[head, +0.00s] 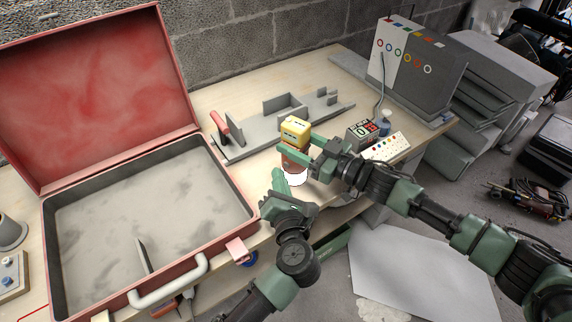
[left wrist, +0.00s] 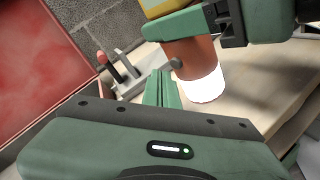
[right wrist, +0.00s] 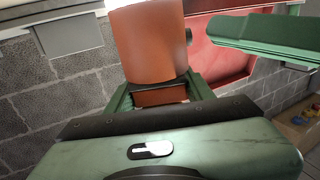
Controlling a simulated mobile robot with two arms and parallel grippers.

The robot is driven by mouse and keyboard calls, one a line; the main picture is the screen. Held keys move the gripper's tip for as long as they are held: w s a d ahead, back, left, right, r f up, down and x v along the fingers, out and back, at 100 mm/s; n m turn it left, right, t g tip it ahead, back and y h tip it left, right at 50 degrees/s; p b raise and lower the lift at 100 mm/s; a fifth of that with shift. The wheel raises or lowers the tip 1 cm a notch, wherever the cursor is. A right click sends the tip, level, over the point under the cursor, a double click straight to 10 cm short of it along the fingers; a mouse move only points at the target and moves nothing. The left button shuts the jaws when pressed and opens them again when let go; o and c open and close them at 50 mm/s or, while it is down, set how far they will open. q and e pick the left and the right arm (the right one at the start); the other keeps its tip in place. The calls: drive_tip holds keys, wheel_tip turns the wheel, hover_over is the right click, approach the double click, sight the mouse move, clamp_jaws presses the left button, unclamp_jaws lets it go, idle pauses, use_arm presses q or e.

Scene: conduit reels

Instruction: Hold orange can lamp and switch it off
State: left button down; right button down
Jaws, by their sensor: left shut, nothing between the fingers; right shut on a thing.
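The orange can lamp (head: 291,158) has a yellow top and a bright white, glowing lower end. My right gripper (head: 297,153) is shut on its orange body and holds it up over the front of the bench. In the left wrist view the lamp (left wrist: 188,52) shows a small grey knob (left wrist: 176,62) on its side. My left gripper (head: 277,178) is shut and empty, beside the lamp; its fingertips (left wrist: 162,76) are just below the knob, apparently apart from it. The right wrist view shows the orange body (right wrist: 148,42) close up, with the knob at its right edge.
An open red case (head: 200,205) fills the left of the bench. A grey tool holder (head: 270,130) stands behind the lamp. A small switch box (head: 362,133), a white button panel (head: 388,146) and a grey cabinet (head: 420,70) stand to the right.

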use_arm(q)
drive_tip(key=shift+w, duration=0.1)
idle(0.6)
drive_tip(key=shift+w+d, duration=0.25)
drive_tip(key=shift+w, duration=0.05)
drive_tip(key=shift+w+d, duration=0.15)
drive_tip(key=shift+w, duration=0.15)
idle(0.8)
drive_tip(key=shift+s, duration=0.15)
drive_tip(key=shift+s+a, duration=0.4)
drive_tip(key=shift+s, duration=0.15)
drive_tip(key=shift+s+a, duration=0.45)
drive_tip(key=shift+s, duration=0.25)
drive_tip(key=shift+s+a, duration=0.45)
drive_tip(key=shift+s, duration=0.25)
drive_tip(key=shift+s+a, duration=0.45)
drive_tip(key=shift+s, duration=0.25)
